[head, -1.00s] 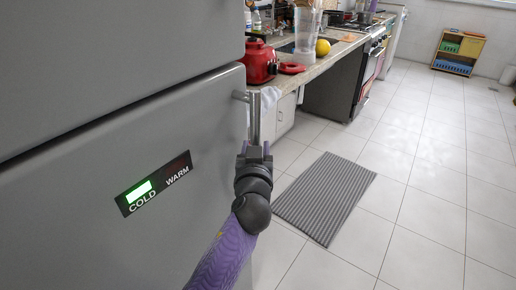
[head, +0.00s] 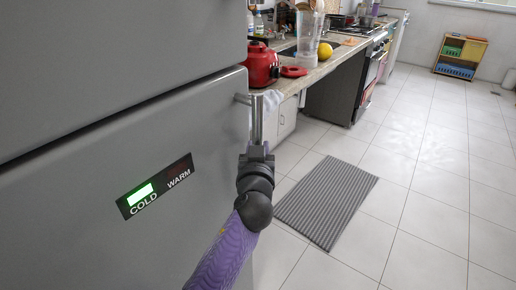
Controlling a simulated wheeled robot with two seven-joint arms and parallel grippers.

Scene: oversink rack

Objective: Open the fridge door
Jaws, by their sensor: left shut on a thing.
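The grey fridge fills the left of the head view, and its lower door (head: 90,235) carries a dark panel (head: 156,186) reading COLD and WARM. The door looks closed, its top level with the seam under the upper door (head: 100,60). A vertical metal handle (head: 257,122) stands at the door's right edge. My left gripper (head: 257,150) comes up from below and is shut on the handle's lower part. The fingertips are small and partly hidden by the wrist. My right gripper is not in view.
A ribbed grey mat (head: 327,200) lies on the white tiled floor right of the fridge. A counter (head: 325,65) with a red appliance (head: 262,66) and a yellow fruit (head: 324,51) runs behind. A small shelf (head: 460,55) stands far right. The floor on the right is open.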

